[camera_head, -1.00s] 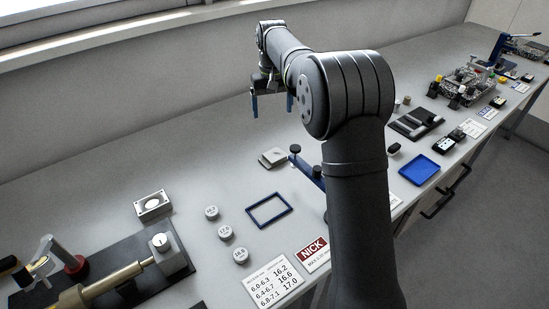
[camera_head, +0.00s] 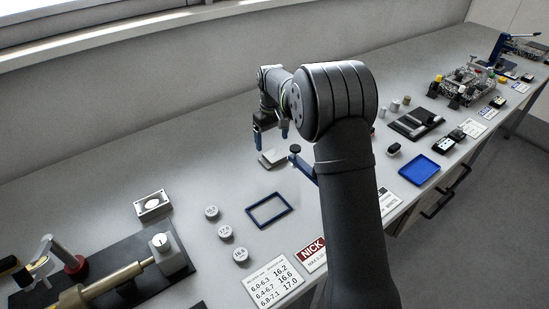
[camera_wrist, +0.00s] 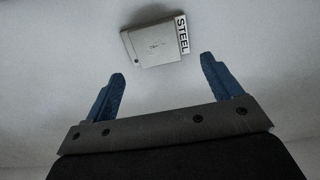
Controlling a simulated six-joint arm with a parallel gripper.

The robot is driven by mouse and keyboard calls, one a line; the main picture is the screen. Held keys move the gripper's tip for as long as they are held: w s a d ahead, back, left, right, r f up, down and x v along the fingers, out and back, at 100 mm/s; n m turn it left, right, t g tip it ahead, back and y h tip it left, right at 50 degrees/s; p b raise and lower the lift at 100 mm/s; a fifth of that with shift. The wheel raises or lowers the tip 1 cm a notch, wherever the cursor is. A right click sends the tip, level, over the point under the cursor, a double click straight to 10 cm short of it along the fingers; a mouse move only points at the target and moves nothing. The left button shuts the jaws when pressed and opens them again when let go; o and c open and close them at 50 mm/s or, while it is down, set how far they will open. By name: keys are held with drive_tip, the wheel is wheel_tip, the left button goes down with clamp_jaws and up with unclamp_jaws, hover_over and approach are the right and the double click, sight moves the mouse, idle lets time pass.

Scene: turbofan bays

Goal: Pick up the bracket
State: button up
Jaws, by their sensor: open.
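A flat grey metal piece (camera_head: 272,160), which looks like the bracket, lies on the bench behind the blue frame. In the wrist view the same piece (camera_wrist: 152,44) appears as a squarish grey block with a white "STEEL" label (camera_wrist: 182,34) along its right side. My gripper (camera_head: 271,138) is open above this piece, its two blue fingers pointing down. In the wrist view my gripper (camera_wrist: 162,68) is empty, and the piece lies beyond the fingertips, between their lines. The gap in height is hard to judge.
A blue-topped stand (camera_head: 300,163) is close to the right of the piece. An empty blue frame (camera_head: 268,210) lies in front. Several pale round weights (camera_head: 225,232) and a white block (camera_head: 153,205) are left. A blue tray (camera_head: 419,170) is right. The bench behind is clear.

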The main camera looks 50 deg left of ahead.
sight(273, 153)
drive_tip(key=shift+w+f, duration=0.15)
drive_tip(key=shift+f, duration=2.75)
drive_tip(key=c, duration=1.3)
drive_tip(key=shift+r, duration=0.1)
drive_tip(key=shift+c, duration=0.5)
